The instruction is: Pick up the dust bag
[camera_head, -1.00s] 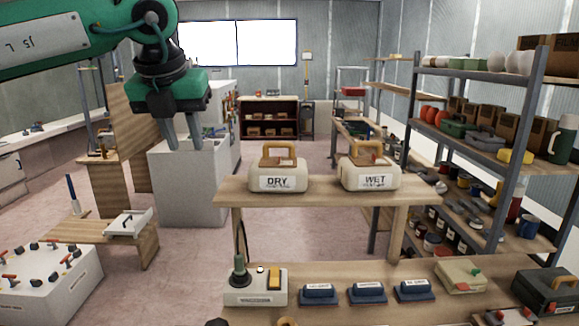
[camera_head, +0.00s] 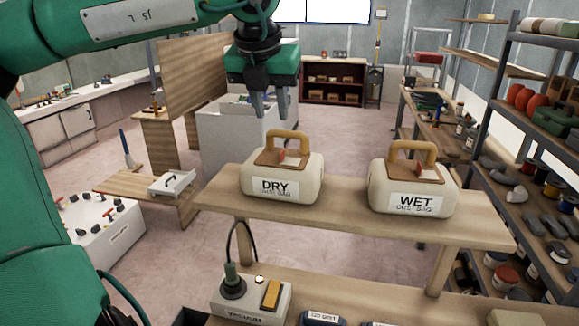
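Two cream dust bags with tan handles stand upright on a raised wooden shelf (camera_head: 340,212). The dust bag marked DRY (camera_head: 305,187) is on the left and the dust bag marked WET (camera_head: 380,195) is on the right. My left gripper (camera_head: 272,112) points down, open and empty, its two dark fingers apart. In the picture it is just above and slightly left of the DRY bag's handle, and I see no contact. My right gripper is not in view.
A vacuum switch box (camera_head: 262,302) with a cable stands on the lower bench beneath the shelf. A tall rack (camera_head: 478,135) of loose goods stands at the right. A pale grey bin (camera_head: 222,135) is behind the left gripper. A low wooden table (camera_head: 118,184) is at the left.

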